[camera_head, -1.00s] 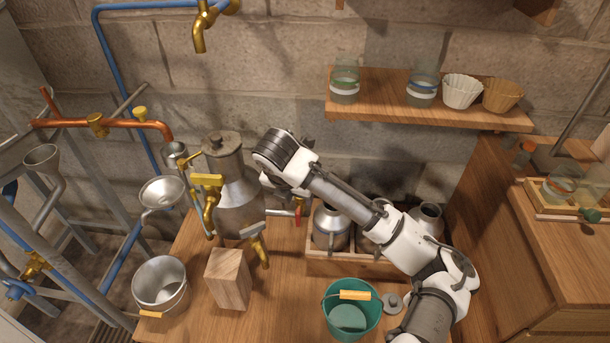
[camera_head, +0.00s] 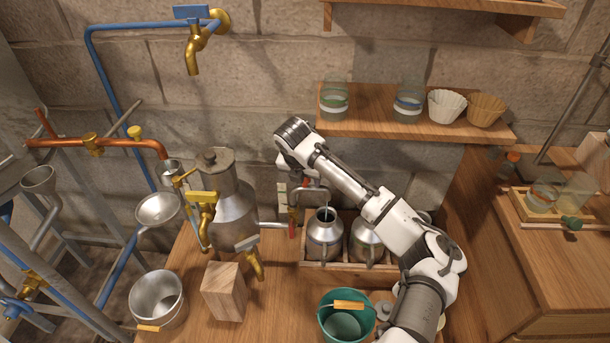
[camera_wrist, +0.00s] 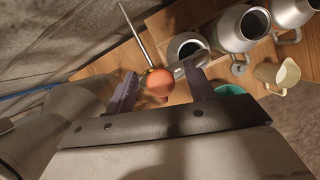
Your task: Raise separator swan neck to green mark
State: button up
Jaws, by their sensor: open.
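The separator (camera_head: 232,212) is a steel vessel with brass taps, standing on the wooden bench. A thin pipe runs from its lower right side toward a red part (camera_head: 292,230). The grey bent tube beside it, which looks like the swan neck (camera_head: 312,192), shows below my forearm. A pale upright strip with a green mark (camera_head: 282,190) stands just left of it. In the wrist view my open gripper (camera_wrist: 160,84) has an orange-red round knob (camera_wrist: 158,82) between its fingers.
Metal cans (camera_head: 324,238) stand in a wooden crate right of the separator, below my arm. A wood block (camera_head: 223,292), a steel bucket (camera_head: 158,298) and a green bucket (camera_head: 346,318) are at the front. A shelf with jars (camera_head: 408,100) is above.

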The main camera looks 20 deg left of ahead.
jog(key=shift+w+f, duration=0.1)
jog(key=shift+f, duration=0.1)
jog(key=c, duration=1.1)
jog(key=shift+c, duration=0.2)
jog(key=shift+r, duration=0.15)
